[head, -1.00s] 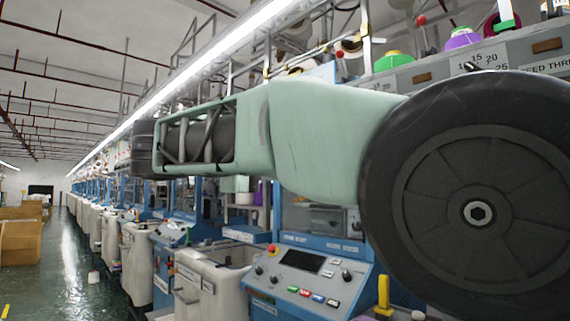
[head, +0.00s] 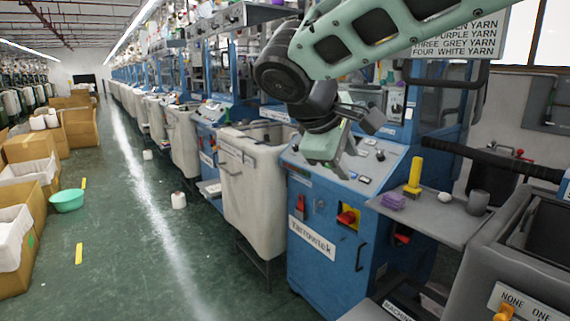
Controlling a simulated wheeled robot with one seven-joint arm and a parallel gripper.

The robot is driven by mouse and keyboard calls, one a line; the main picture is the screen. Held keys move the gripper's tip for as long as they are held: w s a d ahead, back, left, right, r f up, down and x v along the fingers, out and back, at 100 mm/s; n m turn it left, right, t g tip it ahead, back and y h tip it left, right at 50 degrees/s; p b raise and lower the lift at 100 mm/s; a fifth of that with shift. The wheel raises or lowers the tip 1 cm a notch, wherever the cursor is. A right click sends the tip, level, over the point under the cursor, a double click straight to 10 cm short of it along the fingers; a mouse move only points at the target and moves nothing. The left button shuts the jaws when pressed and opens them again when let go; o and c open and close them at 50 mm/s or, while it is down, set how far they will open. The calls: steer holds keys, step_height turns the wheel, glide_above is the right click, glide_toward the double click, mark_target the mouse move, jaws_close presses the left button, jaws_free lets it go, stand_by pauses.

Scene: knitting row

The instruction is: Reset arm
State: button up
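My arm comes in from the top right in pale green and black, folded in front of the knitting machines. My gripper (head: 362,146) hangs at its end, in front of the blue machine's control panel (head: 378,165). Its grey fingers look spread apart, with nothing seen between them. Whether it touches the panel cannot be told, but it appears in front of it.
A pale bin (head: 262,195) stands left of the machine. Cardboard boxes (head: 80,130) and a green basin (head: 67,200) line the open aisle.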

steer(key=s+d+f+m+g+y+p, duration=0.1)
steer(key=s+f, duration=0.3)
steer(key=s, duration=0.5)
steer(key=s+d+f+m+g+y+p, duration=0.1)
steer(key=s+f+g+y, duration=0.2)
steer(key=s, duration=0.6)
steer(key=s+d+f+m+g+y+p, duration=0.1)
steer(key=s+f+g+y, duration=0.1)
steer(key=s+f, duration=0.4)
steer(key=s, duration=0.3)
steer(key=shift+s+d+f+m+y, duration=0.2)
steer(key=shift+d+f+m+y, duration=0.1)
steer(key=shift+f+m, duration=0.1)
